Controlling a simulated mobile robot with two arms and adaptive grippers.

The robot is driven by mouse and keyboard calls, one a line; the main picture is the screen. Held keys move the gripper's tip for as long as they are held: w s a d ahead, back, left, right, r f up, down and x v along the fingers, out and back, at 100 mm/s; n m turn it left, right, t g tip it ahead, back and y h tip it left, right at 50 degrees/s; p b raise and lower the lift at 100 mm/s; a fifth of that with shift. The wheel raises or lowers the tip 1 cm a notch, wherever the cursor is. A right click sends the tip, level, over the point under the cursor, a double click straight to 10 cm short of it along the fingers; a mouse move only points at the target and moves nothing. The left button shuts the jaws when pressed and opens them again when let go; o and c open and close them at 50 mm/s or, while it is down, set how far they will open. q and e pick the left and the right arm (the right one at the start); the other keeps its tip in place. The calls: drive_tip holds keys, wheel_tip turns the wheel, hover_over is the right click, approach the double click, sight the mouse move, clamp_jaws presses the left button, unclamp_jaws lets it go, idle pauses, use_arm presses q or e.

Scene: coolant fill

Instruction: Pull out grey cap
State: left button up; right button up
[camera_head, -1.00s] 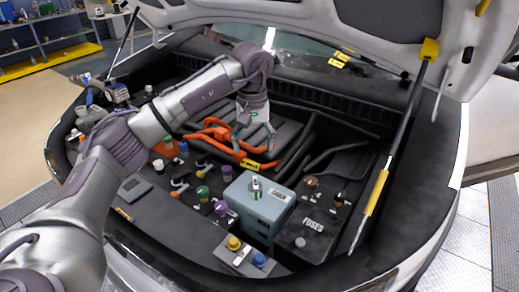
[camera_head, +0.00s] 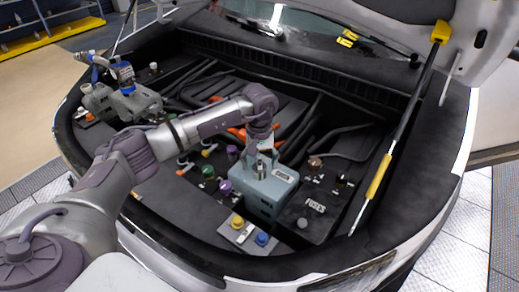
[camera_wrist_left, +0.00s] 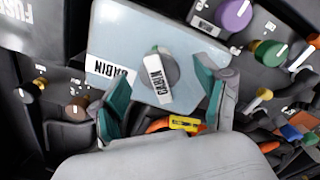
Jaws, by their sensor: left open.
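The grey cap (camera_wrist_left: 172,68), with a white CABIN label across it, sits on top of a light blue-grey box (camera_wrist_left: 125,40). The box also shows in the head view (camera_head: 270,193). My left gripper (camera_head: 262,158) is over the box's top, pointing down. In the left wrist view, its teal-padded fingers (camera_wrist_left: 160,92) are spread on either side of the cap, with gaps visible. I cannot tell how far down the fingers reach around it. The gripper partly hides the cap in the head view. My right gripper is not in view.
Purple (camera_wrist_left: 236,14) and green (camera_wrist_left: 268,52) caps stand near the box. A yellow cap (camera_head: 237,222) and a blue cap (camera_head: 262,239) sit at the bay's front. The FUSES box (camera_head: 312,212) is to the right. Orange cables (camera_head: 238,132) run behind. The raised hood is overhead.

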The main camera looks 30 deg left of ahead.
use_arm(q)
drive_tip(key=shift+f, duration=0.35)
drive_tip(key=c, duration=1.2)
drive_tip(key=o, duration=0.4)
drive_tip(key=shift+c, duration=1.1)
drive_tip(key=shift+n, duration=1.6)
